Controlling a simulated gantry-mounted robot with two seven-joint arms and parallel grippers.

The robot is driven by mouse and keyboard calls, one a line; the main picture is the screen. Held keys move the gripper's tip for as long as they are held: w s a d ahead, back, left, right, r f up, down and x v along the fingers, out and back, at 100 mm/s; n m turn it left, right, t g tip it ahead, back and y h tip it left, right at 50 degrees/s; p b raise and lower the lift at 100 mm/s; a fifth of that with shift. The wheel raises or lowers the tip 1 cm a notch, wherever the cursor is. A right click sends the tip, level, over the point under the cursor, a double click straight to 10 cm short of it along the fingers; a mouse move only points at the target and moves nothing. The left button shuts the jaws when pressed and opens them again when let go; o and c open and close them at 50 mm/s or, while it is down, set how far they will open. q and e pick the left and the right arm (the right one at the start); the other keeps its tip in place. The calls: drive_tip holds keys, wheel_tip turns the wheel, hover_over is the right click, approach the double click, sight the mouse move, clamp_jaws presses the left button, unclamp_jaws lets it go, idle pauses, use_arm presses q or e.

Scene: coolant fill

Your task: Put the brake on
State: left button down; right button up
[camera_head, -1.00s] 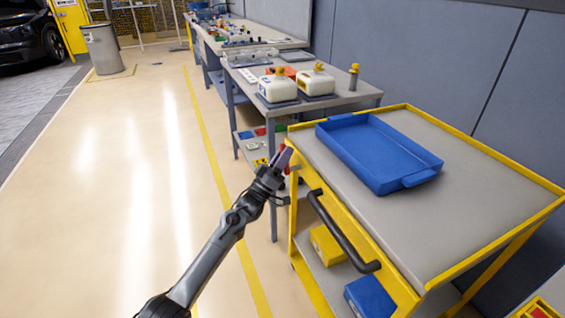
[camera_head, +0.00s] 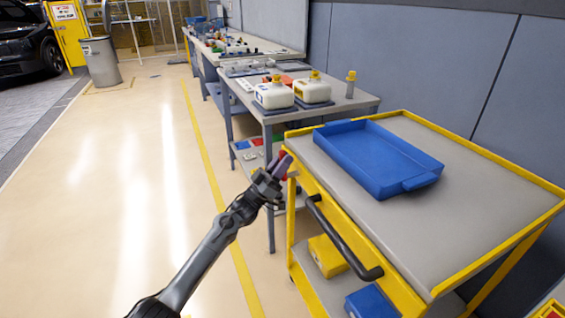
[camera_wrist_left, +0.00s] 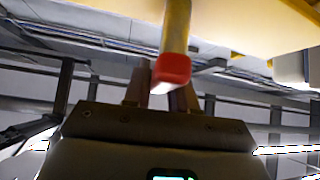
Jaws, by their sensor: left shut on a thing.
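The lever's red tip (camera_head: 282,154) shows small at my left gripper (camera_head: 279,164). In the left wrist view the lever is a yellow bar with a red end (camera_wrist_left: 174,68), in front of the fingers of my left gripper (camera_wrist_left: 162,92). My left gripper is shut on the brake lever. The exact contact between fingers and lever is partly hidden. My right gripper is not in view.
A blue tray (camera_head: 375,155) lies on the cart top. A black handle (camera_head: 340,238) sticks out from the cart's side. Yellow (camera_head: 328,254) and blue (camera_head: 371,304) boxes sit on its lower shelf. A workbench with two white jugs (camera_head: 273,93) stands behind. The floor at left is clear.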

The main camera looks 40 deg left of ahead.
use_arm(q)
drive_tip(key=c, duration=1)
unclamp_jaws()
drive_tip(key=shift+s+a+f, duration=0.1)
drive_tip(key=shift+s+f, duration=0.1)
drive_tip(key=p+v, duration=0.3)
drive_tip(key=v, duration=0.7)
drive_tip(key=shift+f+p, duration=0.1)
drive_tip(key=shift+p, duration=0.2)
